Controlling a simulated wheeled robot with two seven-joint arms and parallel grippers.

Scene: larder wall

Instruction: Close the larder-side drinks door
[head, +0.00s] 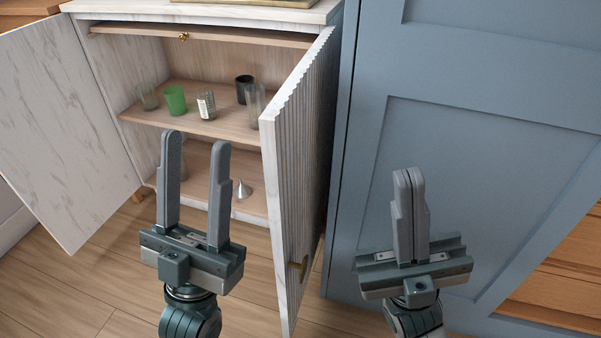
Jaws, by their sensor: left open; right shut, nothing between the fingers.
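The drinks cabinet (110,80) stands open at the left. Its right door (285,190), on the side of the tall blue unit, has a ribbed face and stands swung out toward me. A small brass handle (295,266) shows low near its free edge. My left gripper (194,140) is open and empty, in front of the cabinet opening and to the left of this door. My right gripper (408,172) is shut and empty, to the right of the door in front of the blue unit. Neither gripper appears to touch the door.
The cabinet's left door (60,130) also stands wide open. Several glasses, one a green cup (175,100), stand on the shelf (220,125). A small metal cone (242,189) is lower down. The blue unit (470,160) fills the right. Wooden floor (90,285) is clear.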

